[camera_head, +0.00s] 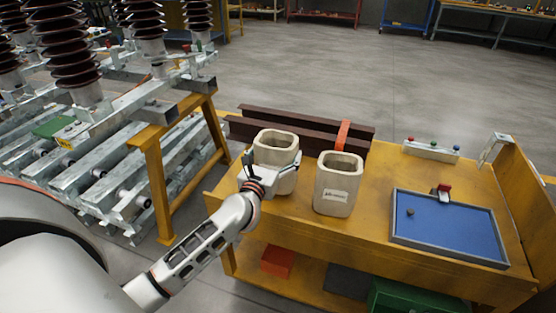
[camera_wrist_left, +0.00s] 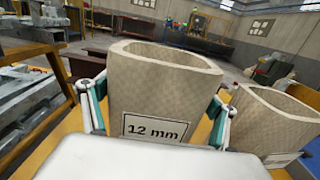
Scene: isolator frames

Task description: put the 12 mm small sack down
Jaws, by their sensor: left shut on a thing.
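The 12 mm small sack (camera_head: 277,149) is a beige, open-topped sack at the left end of the yellow bench (camera_head: 374,195). Its "12 mm" label shows in the left wrist view, where the sack (camera_wrist_left: 160,95) stands upright between the fingers. My left gripper (camera_head: 270,174) is shut on this sack, with one finger on each side of it. The sack is at the bench top, but I cannot tell whether its base touches, as my gripper hides part of its lower front. My right gripper is not in view.
A second beige sack (camera_head: 338,185) stands close on the right; it also shows in the left wrist view (camera_wrist_left: 268,122). Dark brown beams (camera_head: 300,128) with an orange band lie behind. A blue-lined tray (camera_head: 450,228) is at the right. Insulators on a steel frame stand left.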

